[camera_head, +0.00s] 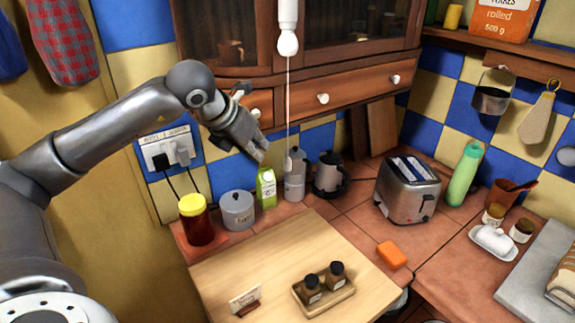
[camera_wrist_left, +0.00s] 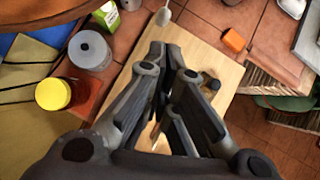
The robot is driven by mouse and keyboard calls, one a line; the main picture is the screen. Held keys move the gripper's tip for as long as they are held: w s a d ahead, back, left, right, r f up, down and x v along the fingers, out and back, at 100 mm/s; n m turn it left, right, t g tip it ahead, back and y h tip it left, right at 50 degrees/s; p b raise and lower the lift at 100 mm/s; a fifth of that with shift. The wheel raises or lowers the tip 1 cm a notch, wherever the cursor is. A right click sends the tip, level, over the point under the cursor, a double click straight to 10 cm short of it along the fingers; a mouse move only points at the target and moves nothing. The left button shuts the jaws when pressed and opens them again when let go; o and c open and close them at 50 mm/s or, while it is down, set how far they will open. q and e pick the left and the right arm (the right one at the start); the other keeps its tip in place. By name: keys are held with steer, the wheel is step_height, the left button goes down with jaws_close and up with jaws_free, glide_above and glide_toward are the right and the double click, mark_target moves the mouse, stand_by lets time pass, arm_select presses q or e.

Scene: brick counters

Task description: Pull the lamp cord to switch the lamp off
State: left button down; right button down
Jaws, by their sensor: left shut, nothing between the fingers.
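The lamp (camera_head: 287,40) is a white bulb in a white holder hanging at the top centre of the head view. Its thin pale cord (camera_head: 288,100) hangs straight down in front of the cabinet and ends in a small white pull near the coffee pot. A white rounded end on a thin line, likely the pull (camera_wrist_left: 163,17), shows in the left wrist view beyond the fingertips. My left gripper (camera_head: 260,152) is shut and empty, to the left of the cord and apart from it. In the left wrist view its fingers (camera_wrist_left: 165,50) are together. My right gripper is out of view.
A green-white carton (camera_head: 266,188), grey canister (camera_head: 238,210), yellow-lidded jar (camera_head: 196,222) and moka pot (camera_head: 294,178) stand below the gripper. A toaster (camera_head: 408,188) is to the right. The wooden cabinet (camera_head: 350,85) is behind the cord. A board (camera_head: 250,268) covers the front counter.

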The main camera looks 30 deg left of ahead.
arm_select(q)
steer(key=shift+v, duration=1.5)
